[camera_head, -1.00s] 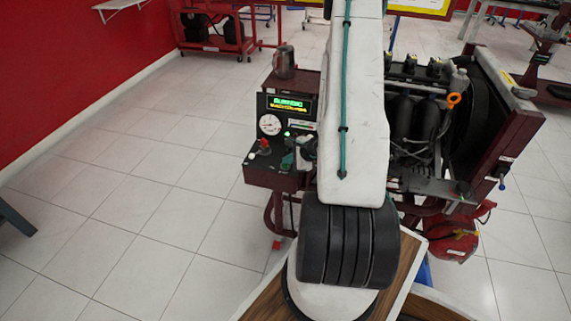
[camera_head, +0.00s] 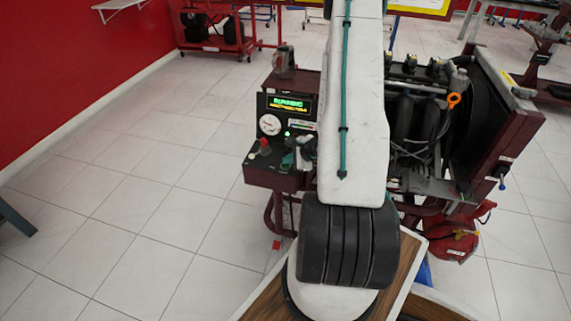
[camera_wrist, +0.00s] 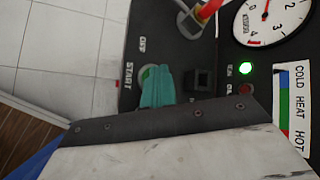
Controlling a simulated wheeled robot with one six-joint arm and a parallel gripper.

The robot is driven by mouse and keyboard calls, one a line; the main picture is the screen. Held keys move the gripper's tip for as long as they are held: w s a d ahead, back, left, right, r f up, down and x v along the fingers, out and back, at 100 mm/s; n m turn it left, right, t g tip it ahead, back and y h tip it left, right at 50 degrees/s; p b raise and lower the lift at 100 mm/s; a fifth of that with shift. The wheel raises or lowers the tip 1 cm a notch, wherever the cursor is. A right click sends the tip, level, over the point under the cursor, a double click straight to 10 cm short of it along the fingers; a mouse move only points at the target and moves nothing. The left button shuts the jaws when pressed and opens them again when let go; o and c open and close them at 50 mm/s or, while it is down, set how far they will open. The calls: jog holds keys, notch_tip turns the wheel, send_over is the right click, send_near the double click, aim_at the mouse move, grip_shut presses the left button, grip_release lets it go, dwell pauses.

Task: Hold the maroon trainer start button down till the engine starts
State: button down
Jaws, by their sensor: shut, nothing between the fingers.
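The maroon trainer (camera_head: 272,178) stands left of the engine, with a black control panel and a lit green and yellow display (camera_head: 288,105). Its green start button (camera_wrist: 147,71) shows in the wrist view beside the START label, partly covered by my teal fingers. My gripper (camera_wrist: 156,76) is shut, its tips at the button; I cannot tell how far it is pressed. In the head view my gripper (camera_head: 289,160) is over the panel's lower part. A small green lamp (camera_wrist: 246,68) glows, with a dark red lamp (camera_wrist: 246,89) beside it.
The engine (camera_head: 425,115) and radiator frame (camera_head: 510,130) stand right of my arm.

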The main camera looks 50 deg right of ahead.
aim_at(288, 166)
jog(key=shift+r, duration=0.9)
jog(key=shift+r, duration=2.5)
